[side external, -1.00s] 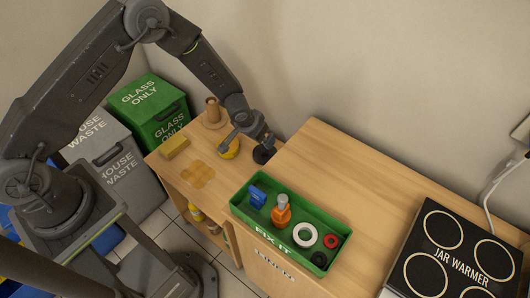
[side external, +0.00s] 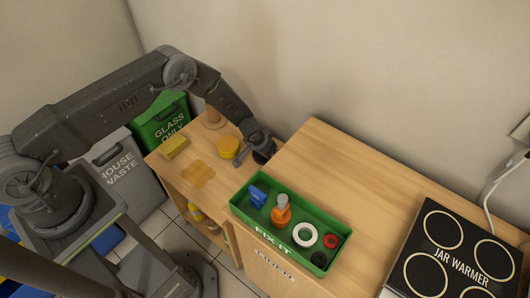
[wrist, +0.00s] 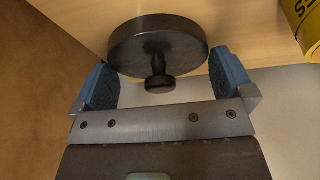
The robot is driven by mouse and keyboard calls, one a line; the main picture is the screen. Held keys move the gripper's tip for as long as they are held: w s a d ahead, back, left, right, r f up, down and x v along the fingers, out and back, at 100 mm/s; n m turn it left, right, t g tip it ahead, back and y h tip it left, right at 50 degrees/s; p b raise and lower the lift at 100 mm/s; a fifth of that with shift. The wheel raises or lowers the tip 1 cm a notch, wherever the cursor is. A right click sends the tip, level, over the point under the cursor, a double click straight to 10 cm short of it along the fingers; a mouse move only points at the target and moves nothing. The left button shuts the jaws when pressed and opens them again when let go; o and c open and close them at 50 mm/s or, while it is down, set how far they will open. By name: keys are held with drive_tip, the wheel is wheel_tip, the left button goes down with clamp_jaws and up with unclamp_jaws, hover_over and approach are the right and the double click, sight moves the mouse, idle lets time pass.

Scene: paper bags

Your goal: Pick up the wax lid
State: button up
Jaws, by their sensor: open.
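The wax lid (wrist: 150,45) appears in the wrist view as a dark, round disc with a small knob, lying on the wooden surface. My gripper (wrist: 162,82) is open, with one blue-padded finger on each side of the knob and the disc just beyond. No firm contact can be made out. In the side view my gripper (side external: 263,152) is low at the back of the lower wooden counter, right of a yellow jar. There the lid is largely hidden by my gripper.
The yellow jar (side external: 228,148) stands close left of my gripper and shows at the wrist view's right edge (wrist: 305,22). A yellow block (side external: 173,148) and brown pot (side external: 213,118) are farther left. The green FIX IT tray (side external: 243,214) and black jar warmer (side external: 452,268) lie right.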

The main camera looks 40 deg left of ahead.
sight(229, 141)
drive_tip(key=shift+c, duration=0.3)
drive_tip(key=c, duration=0.5)
drive_tip(key=shift+o, duration=0.2)
wheel_tip(229, 141, up, 9)
drive_tip(key=shift+r, duration=0.1)
drive_tip(key=shift+s+a+r, duration=0.15)
drive_tip(key=shift+a+r, duration=0.1)
drive_tip(key=shift+a, duration=0.05)
drive_tip(key=s+a+n, duration=0.2)
drive_tip(key=a, duration=0.1)
drive_tip(key=s+a+n+y, duration=0.1)
drive_tip(key=s+a+n, duration=0.1)
drive_tip(key=a, duration=0.2)
drive_tip(key=s+a+r+n+y, duration=0.1)
drive_tip(key=s+a, duration=0.1)
drive_tip(key=a, duration=0.2)
drive_tip(key=shift+s+n+g, duration=0.1)
drive_tip(key=shift+n+g, duration=0.2)
drive_tip(key=shift+n, duration=0.1)
drive_tip(key=shift+f, duration=3.1)
